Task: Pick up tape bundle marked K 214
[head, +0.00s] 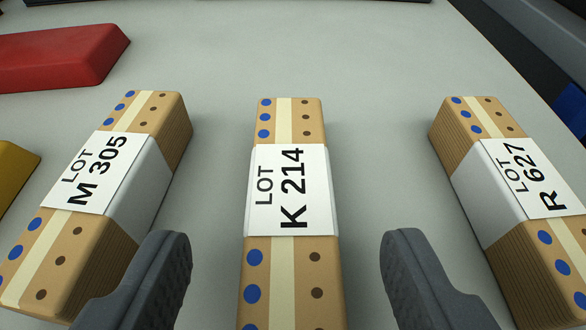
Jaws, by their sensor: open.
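The tape bundle marked K 214 (290,274) lies in the middle of the head view, its length running away from me. It is tan with a cream stripe, blue and brown dots, and a white label band around its middle. My gripper (287,265) is open. Its two dark grey fingers show at the bottom, one to the left and one to the right of the K 214 bundle, with visible gaps on both sides. The bundle's near end is cut off by the picture's bottom edge.
A similar bundle marked M 305 (150,184) lies to the left, partly behind my left finger. Another marked R 627 (488,200) lies to the right. A red block (60,58) and a yellow object (14,172) sit at the left edge.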

